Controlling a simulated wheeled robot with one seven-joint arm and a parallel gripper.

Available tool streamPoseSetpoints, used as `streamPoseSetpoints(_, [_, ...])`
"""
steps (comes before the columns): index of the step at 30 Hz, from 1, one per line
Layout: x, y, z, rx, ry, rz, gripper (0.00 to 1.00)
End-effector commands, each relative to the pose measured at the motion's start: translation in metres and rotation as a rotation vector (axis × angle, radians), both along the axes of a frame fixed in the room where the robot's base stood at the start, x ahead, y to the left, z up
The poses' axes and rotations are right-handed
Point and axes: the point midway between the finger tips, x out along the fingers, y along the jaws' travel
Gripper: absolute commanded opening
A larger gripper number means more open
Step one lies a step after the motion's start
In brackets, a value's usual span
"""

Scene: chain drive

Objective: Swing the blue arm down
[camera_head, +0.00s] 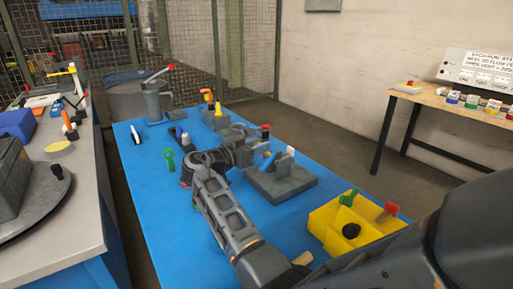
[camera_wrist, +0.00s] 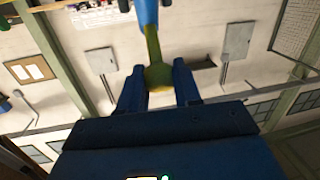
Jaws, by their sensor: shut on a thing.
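The blue arm (camera_head: 267,161) shows as a small blue piece on a grey block with a flat grey base (camera_head: 290,184), in the middle of the blue table in the head view. My gripper (camera_head: 258,151) is beside it, partly hidden by my own arm links. In the wrist view my gripper (camera_wrist: 158,82) is shut on a yellow-green rounded handle (camera_wrist: 155,58). The handle joins a blue bar (camera_wrist: 147,12) at the top edge of that view, which looks like the blue arm. The arm's exact angle and its pivot are hidden or too small to tell.
A yellow bin (camera_head: 325,225) with green, red and black-topped pieces stands at the near right of the blue table (camera_head: 240,213). A red-topped knob (camera_head: 266,128) and other fixtures stand behind. A grey bench (camera_head: 75,205) is on the left. A wooden table (camera_head: 440,100) is at the right.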

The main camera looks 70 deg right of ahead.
Motion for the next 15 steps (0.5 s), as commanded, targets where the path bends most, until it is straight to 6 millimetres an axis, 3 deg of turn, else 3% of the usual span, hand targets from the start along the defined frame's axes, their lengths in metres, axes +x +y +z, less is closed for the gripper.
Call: streamPoseSetpoints(15, [-0.020, -0.034, 0.000, 0.347, -0.221, 0.001, 0.00])
